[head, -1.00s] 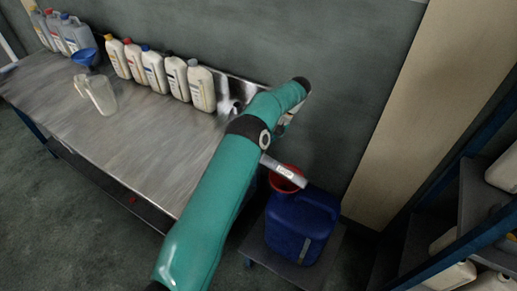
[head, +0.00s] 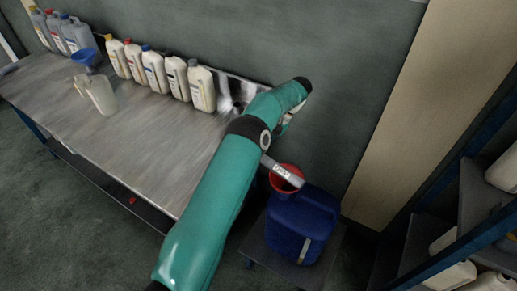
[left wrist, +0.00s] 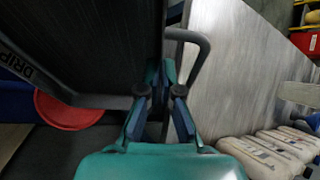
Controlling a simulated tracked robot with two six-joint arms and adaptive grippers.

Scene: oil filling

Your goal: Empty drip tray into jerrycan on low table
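The dark drip tray (left wrist: 90,40), lettered "DRIP", fills the upper left of the left wrist view. My left gripper (left wrist: 162,85) is shut on its handle side. In the head view only a grey strip of the tray (head: 284,172) shows, tilted above a red funnel (head: 291,186). The funnel sits at the top of the blue jerrycan (head: 301,226) on a low table (head: 262,262). The funnel also shows beneath the tray in the left wrist view (left wrist: 66,112). The left fingers are mostly hidden by my arm in the head view. No liquid is visible.
A metal workbench (head: 150,140) stands at the left, with several white bottles (head: 177,77) along its back, a clear jug (head: 102,97) and a blue funnel (head: 86,58). A shelf rack (head: 455,210) with bottles stands at the right. The wall is close behind the jerrycan.

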